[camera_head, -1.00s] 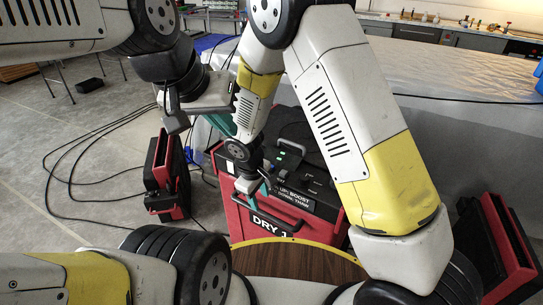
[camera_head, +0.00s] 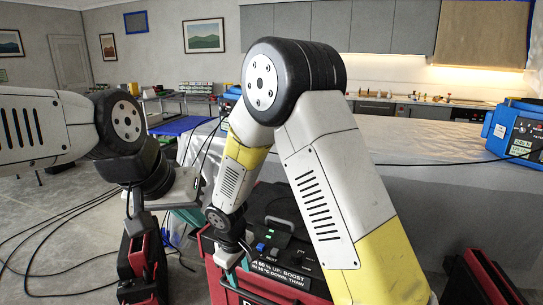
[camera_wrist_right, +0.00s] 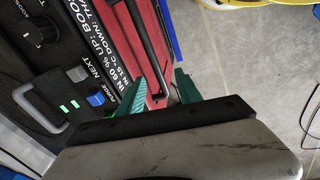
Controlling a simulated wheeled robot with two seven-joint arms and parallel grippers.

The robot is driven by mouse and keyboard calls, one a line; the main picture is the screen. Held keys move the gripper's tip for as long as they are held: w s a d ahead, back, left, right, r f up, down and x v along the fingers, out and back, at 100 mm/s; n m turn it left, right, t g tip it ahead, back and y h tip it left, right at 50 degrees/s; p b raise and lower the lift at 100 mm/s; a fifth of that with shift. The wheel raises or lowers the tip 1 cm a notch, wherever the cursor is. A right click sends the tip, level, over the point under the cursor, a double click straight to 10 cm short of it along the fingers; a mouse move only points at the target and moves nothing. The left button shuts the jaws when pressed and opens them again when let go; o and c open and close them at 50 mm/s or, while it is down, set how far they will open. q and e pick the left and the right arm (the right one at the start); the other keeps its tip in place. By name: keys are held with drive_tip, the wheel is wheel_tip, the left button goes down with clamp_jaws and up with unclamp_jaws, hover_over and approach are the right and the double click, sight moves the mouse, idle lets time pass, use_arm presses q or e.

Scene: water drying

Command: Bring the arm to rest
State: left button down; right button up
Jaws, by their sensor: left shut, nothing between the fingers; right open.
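My right gripper (camera_head: 240,258) is low in the head view, at the left front of a red and black machine (camera_head: 282,268). In the right wrist view its teal fingers (camera_wrist_right: 163,95) are apart, with the end of the machine's dark bar handle (camera_wrist_right: 151,42) showing between them. I cannot tell whether they touch it. My left gripper (camera_head: 188,214) hangs left of the right forearm, its teal fingers partly hidden behind its grey body. It is shut and empty. The right arm covers part of the machine.
A long covered table (camera_head: 440,150) stands behind the machine, with a blue unit (camera_head: 515,135) on its right. A red and black case (camera_head: 143,262) is at left and another (camera_head: 487,280) at lower right. Cables (camera_head: 50,240) lie on the left floor.

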drive_tip(key=s+d+r+m+t+y, duration=0.1)
drive_tip(key=d+r+m, duration=0.2)
drive_tip(key=d+r, duration=0.5)
drive_tip(key=s+d+r+m+y, duration=0.1)
drive_tip(key=d+r+m, duration=0.3)
drive_tip(key=r, duration=0.6)
drive_tip(key=s+d+r+m+t, duration=0.3)
drive_tip(key=s+d+r, duration=0.7)
drive_tip(key=s+d, duration=0.1)
drive_tip(key=shift+s+r+m+y, duration=0.35)
drive_tip(key=shift+s+m+y, duration=0.05)
drive_tip(key=shift+s, duration=0.2)
